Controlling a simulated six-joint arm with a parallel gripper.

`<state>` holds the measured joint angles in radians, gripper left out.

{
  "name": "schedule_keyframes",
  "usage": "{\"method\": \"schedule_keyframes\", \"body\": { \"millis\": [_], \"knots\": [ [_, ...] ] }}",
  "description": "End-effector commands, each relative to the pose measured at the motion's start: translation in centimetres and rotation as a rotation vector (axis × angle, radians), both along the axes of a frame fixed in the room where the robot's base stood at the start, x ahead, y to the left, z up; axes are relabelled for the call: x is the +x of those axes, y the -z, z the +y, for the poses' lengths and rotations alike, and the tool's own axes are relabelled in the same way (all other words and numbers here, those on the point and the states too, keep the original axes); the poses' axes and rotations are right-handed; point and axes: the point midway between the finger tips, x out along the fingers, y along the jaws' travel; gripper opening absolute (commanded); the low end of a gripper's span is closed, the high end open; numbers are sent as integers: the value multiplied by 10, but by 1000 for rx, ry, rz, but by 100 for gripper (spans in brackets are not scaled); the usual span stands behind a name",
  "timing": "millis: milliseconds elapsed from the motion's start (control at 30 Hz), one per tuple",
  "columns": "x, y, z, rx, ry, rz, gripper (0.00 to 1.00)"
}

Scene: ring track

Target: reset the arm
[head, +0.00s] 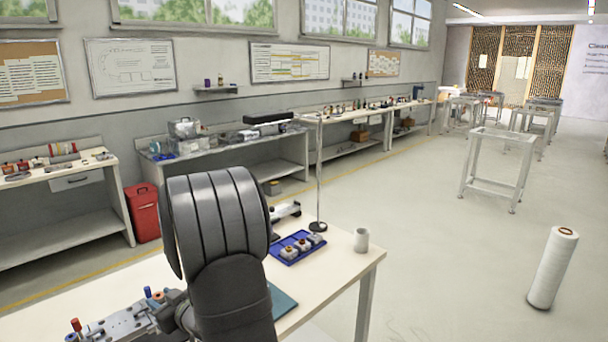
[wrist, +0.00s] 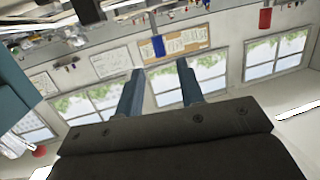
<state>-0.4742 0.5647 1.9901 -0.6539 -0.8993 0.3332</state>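My gripper (wrist: 160,68) shows in the wrist view as two blue-grey fingers standing apart, with nothing held between them. The wrist view is upside down, with windows low in the picture. In the head view my dark arm (head: 230,265) rises over the near worktable (head: 338,268) and hides part of it; I cannot make out the fingers there.
A white roll (head: 553,268) stands on the open floor at right.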

Motion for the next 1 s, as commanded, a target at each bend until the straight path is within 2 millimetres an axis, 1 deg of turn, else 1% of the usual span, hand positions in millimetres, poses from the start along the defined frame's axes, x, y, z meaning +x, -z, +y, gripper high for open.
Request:
{"method": "schedule_keyframes", "body": {
  "millis": [33, 467, 600, 1000],
  "knots": [
    [-6, -2, -10, 0, 3, 0, 35],
    [-53, -17, -80, 1, 3, -1, 35],
    [-38, -11, -53, 0, -5, 1, 35],
    [7, 3, 13, 0, -3, 0, 35]
  ]
}}
